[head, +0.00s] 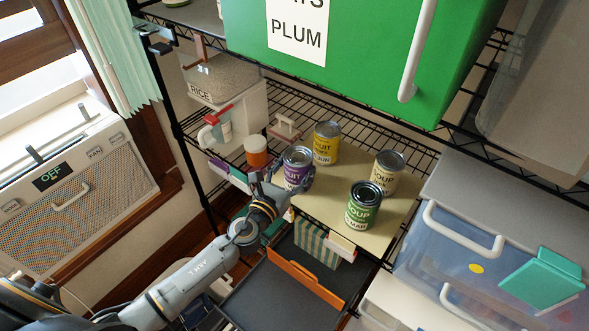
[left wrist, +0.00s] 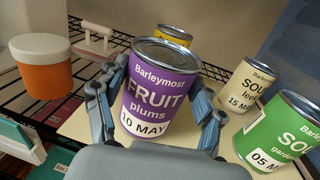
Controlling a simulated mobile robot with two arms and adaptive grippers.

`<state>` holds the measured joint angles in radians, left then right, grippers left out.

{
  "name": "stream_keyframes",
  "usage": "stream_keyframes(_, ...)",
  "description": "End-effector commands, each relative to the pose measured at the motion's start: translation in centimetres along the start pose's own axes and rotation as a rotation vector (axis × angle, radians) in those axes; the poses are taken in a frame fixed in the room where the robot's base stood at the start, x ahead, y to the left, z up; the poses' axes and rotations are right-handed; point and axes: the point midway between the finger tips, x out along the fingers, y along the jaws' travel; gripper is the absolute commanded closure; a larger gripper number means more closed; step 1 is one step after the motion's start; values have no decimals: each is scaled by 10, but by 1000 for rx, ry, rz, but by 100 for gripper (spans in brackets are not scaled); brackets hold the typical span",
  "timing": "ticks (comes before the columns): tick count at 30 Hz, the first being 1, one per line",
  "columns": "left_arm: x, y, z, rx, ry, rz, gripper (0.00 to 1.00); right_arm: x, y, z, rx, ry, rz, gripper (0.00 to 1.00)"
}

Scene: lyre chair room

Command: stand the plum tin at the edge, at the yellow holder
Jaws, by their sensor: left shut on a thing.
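The plum tin (head: 298,168) has a purple label and a grey metal lid. My left gripper (head: 281,185) is shut on it at the front edge of the wire shelf. In the left wrist view the fingers lie on both sides of the plum tin (left wrist: 160,88), whose label reads "FRUIT plums 10 MAY". I cannot tell whether its base touches the shelf mat. I cannot make out the yellow holder for certain; my gripper and arm cover part of the shelf edge. My right gripper is not in view.
A yellow fruit tin (head: 326,143), a cream soup tin (head: 386,174) and a green soup tin (head: 364,206) stand on the beige mat (head: 322,205). An orange jar with a white lid (head: 256,152) stands left of the plum tin.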

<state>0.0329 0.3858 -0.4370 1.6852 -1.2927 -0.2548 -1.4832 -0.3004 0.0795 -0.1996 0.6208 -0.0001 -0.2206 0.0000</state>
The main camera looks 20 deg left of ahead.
Motion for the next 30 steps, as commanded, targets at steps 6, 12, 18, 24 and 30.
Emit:
stream_keyframes(6, 0, 0, -3, 0, 0, 0, 21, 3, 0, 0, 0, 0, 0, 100)
stream_keyframes(12, 0, 0, -4, 0, 0, 0, 9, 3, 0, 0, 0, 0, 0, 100)
stream_keyframes(18, 0, 0, -3, 0, 0, 0, 9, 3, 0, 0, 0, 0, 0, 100)
stream_keyframes(24, -15, 0, -2, 1, 2, -2, 9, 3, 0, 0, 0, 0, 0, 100)
stream_keyframes(30, -59, 0, -4, 1, 3, -2, 9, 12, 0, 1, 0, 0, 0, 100)
